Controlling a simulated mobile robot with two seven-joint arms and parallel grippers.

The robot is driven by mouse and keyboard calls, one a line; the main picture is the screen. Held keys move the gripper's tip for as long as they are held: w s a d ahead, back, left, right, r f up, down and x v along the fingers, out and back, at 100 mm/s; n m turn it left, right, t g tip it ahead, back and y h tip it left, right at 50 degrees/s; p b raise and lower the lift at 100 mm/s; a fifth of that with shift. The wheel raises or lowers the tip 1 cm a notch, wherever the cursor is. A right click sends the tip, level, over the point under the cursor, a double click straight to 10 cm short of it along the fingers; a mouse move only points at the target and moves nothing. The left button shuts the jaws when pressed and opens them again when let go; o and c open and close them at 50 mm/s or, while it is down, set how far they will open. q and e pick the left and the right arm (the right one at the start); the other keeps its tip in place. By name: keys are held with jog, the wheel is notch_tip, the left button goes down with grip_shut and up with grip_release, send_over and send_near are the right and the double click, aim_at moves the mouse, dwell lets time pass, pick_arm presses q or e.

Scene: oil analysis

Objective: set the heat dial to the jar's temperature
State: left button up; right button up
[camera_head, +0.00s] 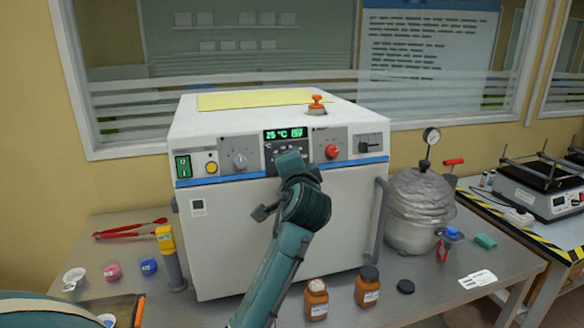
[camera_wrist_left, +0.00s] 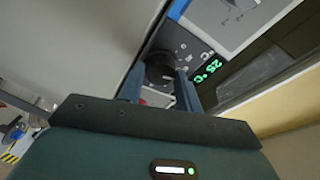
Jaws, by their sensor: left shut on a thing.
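The white oven-like cabinet (camera_head: 270,240) has a control panel with a green display (camera_head: 285,134) reading 25 °C at its left; its right-hand figures are too small to read surely. The display also shows in the left wrist view (camera_wrist_left: 208,72), turned sideways. My left gripper (camera_head: 288,160) is at the panel just below the display. In the left wrist view its two fingers (camera_wrist_left: 160,88) are shut on a black dial knob (camera_wrist_left: 158,66); the head view hides this knob behind the gripper. Two brown jars (camera_head: 316,300) (camera_head: 368,287) with labels stand in front; their writing is unreadable. My right gripper is out of view.
A grey knob (camera_head: 240,160) and a red knob (camera_head: 332,152) flank the display. A metal pot with gauge (camera_head: 415,210) stands right.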

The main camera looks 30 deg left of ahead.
pick_arm(q)
jog(key=shift+r, duration=0.1)
jog(key=o, duration=1)
jog(key=b+v, duration=0.2)
jog(key=v, duration=1.1)
jog(key=shift+d, duration=0.1)
